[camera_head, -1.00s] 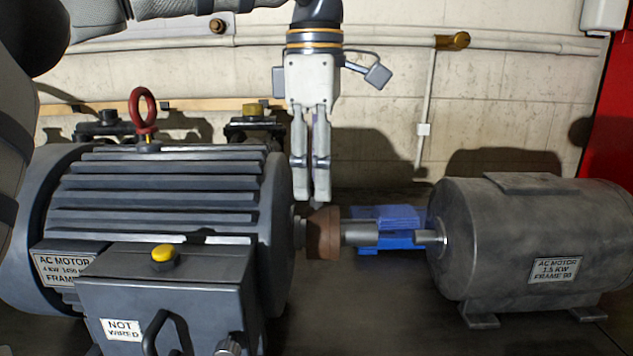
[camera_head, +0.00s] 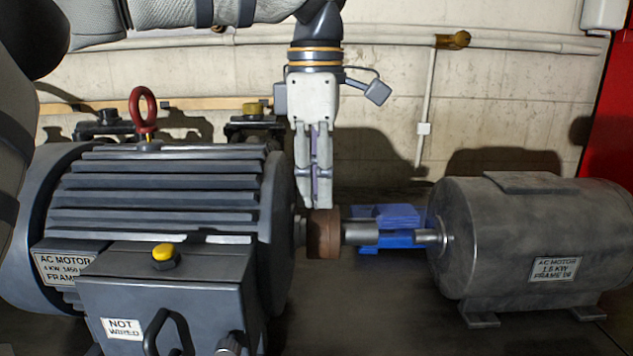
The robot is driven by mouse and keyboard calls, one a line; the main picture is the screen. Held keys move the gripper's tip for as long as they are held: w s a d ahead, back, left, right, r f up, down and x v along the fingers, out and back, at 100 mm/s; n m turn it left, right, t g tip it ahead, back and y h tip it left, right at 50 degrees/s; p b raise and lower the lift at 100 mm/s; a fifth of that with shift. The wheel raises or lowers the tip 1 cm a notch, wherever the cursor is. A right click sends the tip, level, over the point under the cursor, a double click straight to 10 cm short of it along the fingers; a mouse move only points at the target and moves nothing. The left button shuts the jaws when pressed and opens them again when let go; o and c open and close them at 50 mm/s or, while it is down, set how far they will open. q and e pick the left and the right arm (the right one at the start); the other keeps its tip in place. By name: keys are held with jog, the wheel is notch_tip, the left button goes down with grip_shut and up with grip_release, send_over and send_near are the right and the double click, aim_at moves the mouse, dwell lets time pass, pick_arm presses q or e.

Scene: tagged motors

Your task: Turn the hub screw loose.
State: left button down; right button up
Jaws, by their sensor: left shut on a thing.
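The hub (camera_head: 324,236) is a rusty brown collar on the shaft (camera_head: 362,232) between the two motors. My left gripper (camera_head: 315,200) points straight down above the hub. It is shut on a thin purple-grey tool (camera_head: 315,165) that stands upright between its fingers. The fingertips and the tool's lower end are at the top of the hub. The hub screw itself cannot be seen; the fingertips hide that spot. My right gripper is not in view.
A large ribbed motor (camera_head: 160,200) with a red lifting eye (camera_head: 143,108) and a terminal box (camera_head: 165,305) fills the left. A smaller grey motor (camera_head: 500,235) stands at the right. A blue block (camera_head: 390,225) lies behind the shaft. A wall is behind.

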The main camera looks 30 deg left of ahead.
pick_arm(q)
jog(key=n, duration=1.9)
jog(key=shift+f, duration=0.1)
jog(key=n, duration=0.5)
jog(key=shift+f, duration=0.1)
jog(key=n, duration=0.9)
jog(key=shift+n, duration=2.6)
